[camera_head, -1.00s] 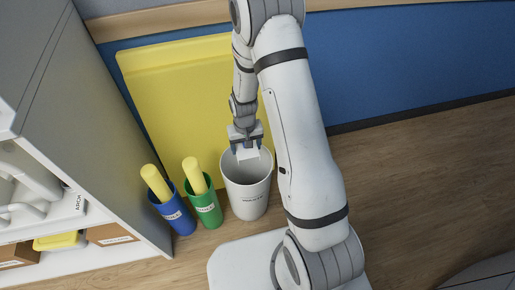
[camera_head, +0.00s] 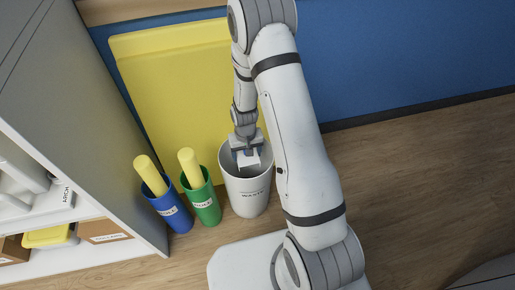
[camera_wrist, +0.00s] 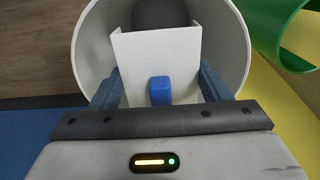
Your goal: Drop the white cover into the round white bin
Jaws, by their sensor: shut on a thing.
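The white cover (camera_wrist: 154,50) is a U-shaped white piece with a blue block on it. My gripper (camera_wrist: 157,90) is shut on it, with a finger on each side. In the head view the cover (camera_head: 248,160) shows small and pale in my gripper (camera_head: 246,151), at the mouth of the round white bin. The bin (camera_head: 247,195) stands on the floor and carries a printed label. In the wrist view the bin's wall (camera_wrist: 92,50) curves around the cover, and its dark bottom shows beyond.
A blue cylinder (camera_head: 178,217) and a green cylinder (camera_head: 207,211), each holding a yellow roll, stand just left of the bin. A yellow panel (camera_head: 175,90) leans against the blue wall behind. A shelf unit (camera_head: 95,130) is at the left. Floor at the right is clear.

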